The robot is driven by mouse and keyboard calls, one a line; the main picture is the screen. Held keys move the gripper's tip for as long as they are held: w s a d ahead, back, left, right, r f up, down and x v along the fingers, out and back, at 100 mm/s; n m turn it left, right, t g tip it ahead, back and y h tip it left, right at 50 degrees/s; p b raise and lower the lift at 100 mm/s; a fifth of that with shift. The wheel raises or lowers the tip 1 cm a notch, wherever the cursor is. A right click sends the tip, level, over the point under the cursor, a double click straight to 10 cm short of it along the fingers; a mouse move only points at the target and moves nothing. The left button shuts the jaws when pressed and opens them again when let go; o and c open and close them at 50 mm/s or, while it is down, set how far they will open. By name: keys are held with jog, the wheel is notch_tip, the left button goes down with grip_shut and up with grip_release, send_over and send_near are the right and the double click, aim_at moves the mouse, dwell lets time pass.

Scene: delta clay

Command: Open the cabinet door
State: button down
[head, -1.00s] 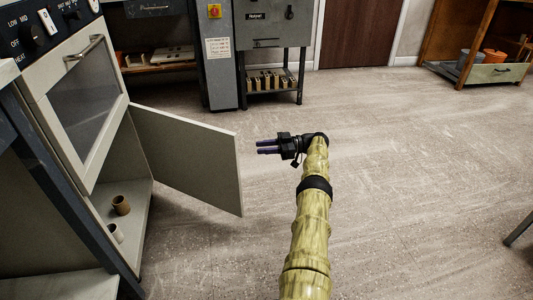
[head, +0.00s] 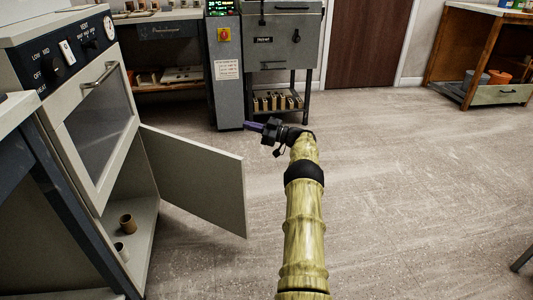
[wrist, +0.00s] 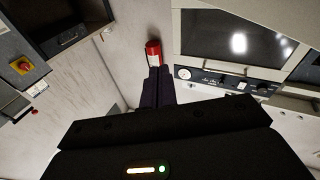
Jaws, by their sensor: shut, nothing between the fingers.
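The cabinet door (head: 196,182) is a plain pale panel low on the left in the head view. It stands wide open, swung out from the cabinet (head: 133,238), whose inside shows. My gripper (head: 249,126) is above and just right of the door's free edge in the picture, with its purple fingers pointing left. A gap shows between it and the door in the head view. The fingers also show in the wrist view (wrist: 158,72), shut together and empty.
A brown cup (head: 127,224) and a paler one (head: 121,251) stand inside the cabinet. An oven-like window with a handle (head: 100,76) is above the opening. A grey machine (head: 228,75) stands behind my gripper. The floor (head: 400,180) to the right is clear.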

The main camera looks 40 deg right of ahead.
jog(key=w+a+r+m+t+h+p, duration=0.2)
jog(key=w+r+m+h+p, duration=0.15)
jog(key=r, duration=0.35)
jog(key=w+a+r+m+t+h+p, duration=0.2)
jog(key=w+r+m+h, duration=0.1)
jog(key=r+h, duration=0.3)
jog(key=s+a+r+m+g+h+p, duration=0.35)
jog(key=a+r+h, duration=0.2)
jog(key=a, duration=0.25)
jog(key=s+a+f+g+p, duration=0.1)
jog(key=s+a+g+p, duration=0.2)
jog(key=s+a, duration=0.4)
jog(key=s+a+f+g+y+p, duration=0.1)
jog(key=s+a+g+p, duration=0.3)
jog(key=s, duration=1.6)
jog(key=s+a+f+g+y+p, duration=0.1)
jog(key=s+a+g+p, duration=0.2)
jog(key=s+a+g, duration=0.3)
jog(key=s+a, duration=0.4)
jog(key=s, duration=0.3)
jog(key=shift+s+a+f+n, duration=0.3)
jog(key=shift+s+f+n, duration=0.05)
jog(key=shift+s+n, duration=0.05)
